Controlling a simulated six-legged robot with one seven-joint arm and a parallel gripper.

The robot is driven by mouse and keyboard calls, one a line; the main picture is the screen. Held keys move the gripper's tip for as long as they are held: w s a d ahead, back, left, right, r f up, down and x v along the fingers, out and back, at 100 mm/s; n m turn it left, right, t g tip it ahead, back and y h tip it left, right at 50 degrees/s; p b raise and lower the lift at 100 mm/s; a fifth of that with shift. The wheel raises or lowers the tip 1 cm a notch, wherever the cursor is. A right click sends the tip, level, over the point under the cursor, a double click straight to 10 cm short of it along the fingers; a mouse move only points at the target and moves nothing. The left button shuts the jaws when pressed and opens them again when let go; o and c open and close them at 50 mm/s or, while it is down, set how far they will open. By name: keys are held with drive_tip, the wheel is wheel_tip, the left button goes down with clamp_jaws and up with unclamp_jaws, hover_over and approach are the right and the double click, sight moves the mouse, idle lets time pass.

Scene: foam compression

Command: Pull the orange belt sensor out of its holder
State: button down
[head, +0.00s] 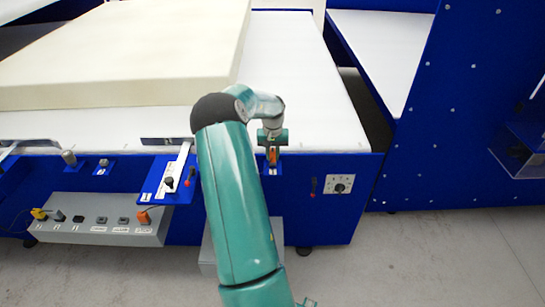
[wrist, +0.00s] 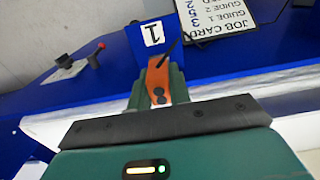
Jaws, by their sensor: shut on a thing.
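The orange belt sensor (wrist: 158,84) sits between the fingers of my gripper (wrist: 157,92) in the wrist view, with dark round spots on its face. My gripper is shut on it. The blue holder (wrist: 146,42), labelled 1, is right beside the sensor's far end; I cannot tell whether the sensor is still seated in it. In the head view, my gripper (head: 273,143) points down at the front edge of the belt table, with a small bit of the orange sensor (head: 273,156) showing below it.
A large cream foam block (head: 130,52) lies on the white table (head: 300,75). A job card (wrist: 215,22) lies near the holder. A grey socket box (head: 100,222) with orange and yellow plugs stands below the left front. A dial plate (head: 339,185) is at right.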

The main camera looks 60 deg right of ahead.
sight(273, 150)
drive_tip(key=shift+r, duration=1.4)
idle(0.5)
drive_tip(key=shift+r, duration=2.4)
drive_tip(key=shift+s, duration=0.1)
